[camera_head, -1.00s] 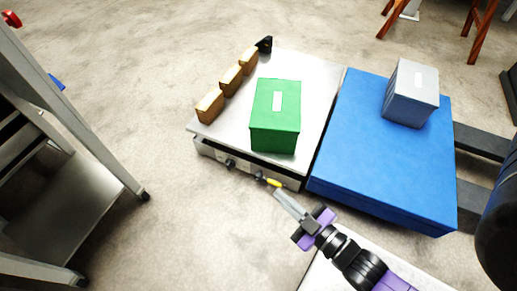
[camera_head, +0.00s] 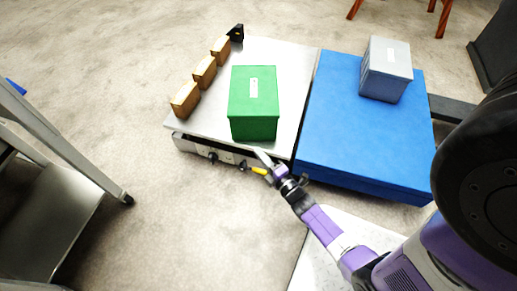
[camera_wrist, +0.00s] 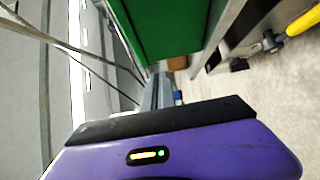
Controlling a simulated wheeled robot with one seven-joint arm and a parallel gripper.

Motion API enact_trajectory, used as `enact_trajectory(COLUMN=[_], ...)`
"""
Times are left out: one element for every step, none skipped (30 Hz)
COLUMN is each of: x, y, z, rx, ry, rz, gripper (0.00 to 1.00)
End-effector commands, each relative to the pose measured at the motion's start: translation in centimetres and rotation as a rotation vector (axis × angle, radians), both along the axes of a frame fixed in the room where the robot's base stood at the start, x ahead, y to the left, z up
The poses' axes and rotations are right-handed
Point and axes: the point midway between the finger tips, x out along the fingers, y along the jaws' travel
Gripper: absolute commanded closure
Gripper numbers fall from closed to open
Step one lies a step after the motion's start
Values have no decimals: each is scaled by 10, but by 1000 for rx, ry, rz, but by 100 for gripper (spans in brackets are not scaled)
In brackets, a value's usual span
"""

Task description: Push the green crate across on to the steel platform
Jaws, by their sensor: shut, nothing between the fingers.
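The green crate (camera_head: 253,118), a box with a white label on top, stands upright on the steel platform (camera_head: 295,75). It is wholly on the steel, near the front edge and apart from the blue block to its right. My gripper (camera_head: 263,157) is shut and empty at the platform's front edge, just in front of the crate. Its tip is close to the crate's lower front; I cannot tell whether they touch. In the wrist view the crate (camera_wrist: 165,25) fills the top middle, just beyond my shut gripper fingers (camera_wrist: 155,92).
A blue block (camera_head: 350,135) abuts the platform's right side and carries a grey box (camera_head: 386,70). Several wooden blocks (camera_head: 204,72) line the platform's left edge. Knobs and a yellow lever (camera_head: 259,171) are on its front. A metal frame (camera_head: 70,150) stands left, with open floor between.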

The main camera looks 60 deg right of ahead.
Motion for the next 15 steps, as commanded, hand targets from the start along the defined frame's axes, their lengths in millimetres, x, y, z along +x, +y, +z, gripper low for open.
enact_trajectory(x=[9, 14, 22, 27, 32, 39, 44, 50, 56, 62, 66, 73, 75, 74, 76], y=[-5, -7, -11, -14, -17, -21, -24, -27, -30, -33, -36, -39, -44, -49, -55], z=[-1, -1, -1, -1, -1, -1, -1, -1, -1, -1, -1, -1, -1, -1, -1], rx=[-2, -2, -1, -1, -1, -1, 0, 0, 0, 0, 0, 0, -1, 0, 1], ry=[-3, -3, -3, -3, -4, -4, -4, -4, -4, -4, -4, -4, -3, -2, -3], rz=[1, 1, 1, 1, 1, 1, 1, 2, 2, 2, 1, 1, 0, -2, -2], gripper=[100, 100, 100, 100, 100, 100, 100, 100, 100, 100, 100, 100, 100, 100, 100])
